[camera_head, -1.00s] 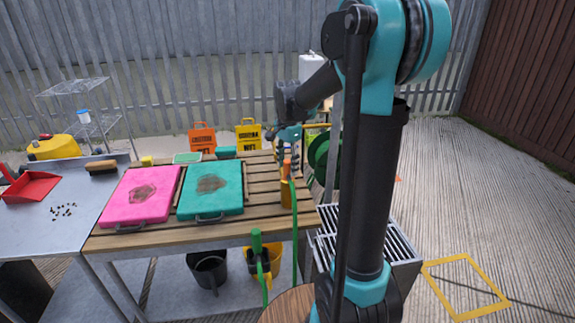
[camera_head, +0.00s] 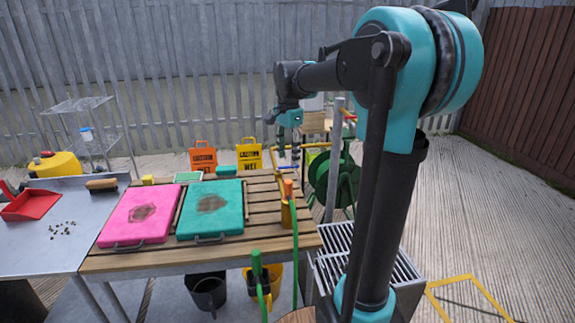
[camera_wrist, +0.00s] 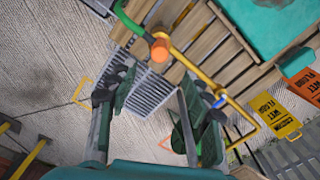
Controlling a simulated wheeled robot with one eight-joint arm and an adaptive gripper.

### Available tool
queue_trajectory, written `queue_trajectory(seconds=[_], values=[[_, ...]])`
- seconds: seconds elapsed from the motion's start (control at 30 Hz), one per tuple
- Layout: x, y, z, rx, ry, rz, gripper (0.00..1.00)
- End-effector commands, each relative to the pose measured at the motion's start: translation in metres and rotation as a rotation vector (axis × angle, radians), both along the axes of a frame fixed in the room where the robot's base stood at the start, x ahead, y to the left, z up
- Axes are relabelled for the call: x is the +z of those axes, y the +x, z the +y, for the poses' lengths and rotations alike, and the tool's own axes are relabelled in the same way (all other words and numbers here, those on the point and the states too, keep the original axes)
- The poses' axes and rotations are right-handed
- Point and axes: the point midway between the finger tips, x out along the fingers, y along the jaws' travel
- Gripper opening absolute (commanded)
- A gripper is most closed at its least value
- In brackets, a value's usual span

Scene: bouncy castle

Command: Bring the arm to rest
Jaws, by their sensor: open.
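My arm stands at the right of the head view, bent over at the top, with its forearm reaching left. My gripper (camera_head: 288,152) hangs from its end, pointing down, above the far right part of the slatted wooden table (camera_head: 262,205). In the wrist view my gripper (camera_wrist: 152,100) has its two fingers spread apart with nothing between them. It is open and apart from the things below. The orange-tipped hose nozzle (camera_head: 288,190) stands at the table's right side and also shows in the wrist view (camera_wrist: 160,48).
A pink pad (camera_head: 125,232) and a teal pad (camera_head: 228,225), each with a dark stain, lie on the table. A green hose reel (camera_head: 342,180) and a metal grate (camera_head: 345,250) are to the right. Yellow (camera_head: 250,155) and orange (camera_head: 203,158) caution signs stand behind. Open floor lies further right.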

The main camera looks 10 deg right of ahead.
Motion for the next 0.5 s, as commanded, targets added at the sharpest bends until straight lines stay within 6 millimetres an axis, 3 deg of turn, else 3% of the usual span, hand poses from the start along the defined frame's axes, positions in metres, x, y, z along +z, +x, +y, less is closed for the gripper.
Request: queue_trajectory(seconds=[0.07,0.17,0.37,0.5], values=[[0.001,-0.003,-0.001,0.011,0.000,-0.004,0.50],[-0.015,-0.015,-0.005,0.082,0.000,-0.028,0.50],[-0.090,-0.076,-0.021,0.418,-0.023,-0.143,0.50],[-0.150,-0.134,-0.031,0.695,-0.077,-0.232,0.50]])
